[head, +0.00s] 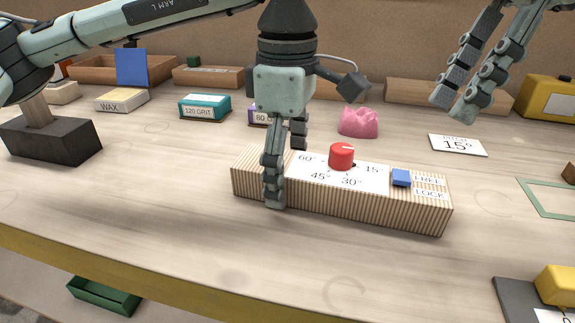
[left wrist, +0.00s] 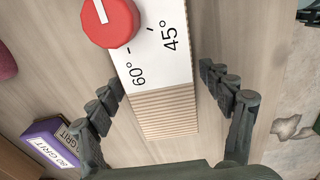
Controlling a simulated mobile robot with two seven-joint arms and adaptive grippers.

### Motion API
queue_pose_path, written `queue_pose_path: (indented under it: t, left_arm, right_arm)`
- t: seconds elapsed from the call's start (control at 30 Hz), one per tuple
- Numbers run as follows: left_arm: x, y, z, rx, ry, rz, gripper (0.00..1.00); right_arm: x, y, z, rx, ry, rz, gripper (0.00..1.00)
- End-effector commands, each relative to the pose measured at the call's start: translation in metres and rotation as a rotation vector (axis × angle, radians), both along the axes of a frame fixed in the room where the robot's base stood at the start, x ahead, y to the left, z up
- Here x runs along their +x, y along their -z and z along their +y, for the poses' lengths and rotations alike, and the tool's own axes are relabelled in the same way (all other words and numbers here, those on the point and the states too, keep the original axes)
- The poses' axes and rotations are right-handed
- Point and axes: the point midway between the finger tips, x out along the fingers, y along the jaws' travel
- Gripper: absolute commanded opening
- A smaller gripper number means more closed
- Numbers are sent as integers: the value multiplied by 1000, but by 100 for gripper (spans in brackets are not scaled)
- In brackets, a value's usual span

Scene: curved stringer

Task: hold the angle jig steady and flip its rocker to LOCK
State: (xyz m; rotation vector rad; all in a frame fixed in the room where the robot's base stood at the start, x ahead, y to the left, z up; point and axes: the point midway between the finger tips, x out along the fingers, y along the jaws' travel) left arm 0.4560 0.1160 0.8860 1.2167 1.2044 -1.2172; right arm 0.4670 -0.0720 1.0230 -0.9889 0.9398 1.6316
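The angle jig (head: 340,207) is a ribbed wooden block lying at a slant on the bench. Its white dial plate reads 60°, 45°, 30° and 15°, with a red knob (head: 341,155) on it. A blue rocker (head: 401,177) sits at the right end beside the FREE and LOCK labels, tilt unclear. My left gripper (head: 286,168) is open around the jig's left end, one finger on each long side. In the left wrist view both fingers (left wrist: 163,92) stand apart from the jig (left wrist: 165,112). My right gripper (head: 453,105) hangs above the bench at upper right; its finger gap is unclear.
A 15° card (head: 458,145) lies behind the jig's right end. A pink lump (head: 358,122), a 120 GRIT box (head: 205,106) and an 80 GRIT box (left wrist: 55,145) stand behind. A dark block (head: 48,142) stands left. The bench in front is clear.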

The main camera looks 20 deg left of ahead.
Motion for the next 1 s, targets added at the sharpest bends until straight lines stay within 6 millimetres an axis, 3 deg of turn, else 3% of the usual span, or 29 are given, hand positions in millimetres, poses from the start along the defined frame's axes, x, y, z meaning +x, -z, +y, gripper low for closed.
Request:
queue_pose_path:
  t: [0.07,0.53,0.8,1.0]
  left_arm:
    - [0,0,0,0,0,0,65]
    - [0,0,0,0,0,0,7]
    - [0,0,0,0,0,0,6]
    - [0,0,0,0,0,-1,6]
  right_arm:
    - [0,0,0,0,0,0,34]
    - [0,0,0,0,0,0,34]
    - [0,0,0,1,6,4,2]
    - [-2,9,-3,46,197,123,0]
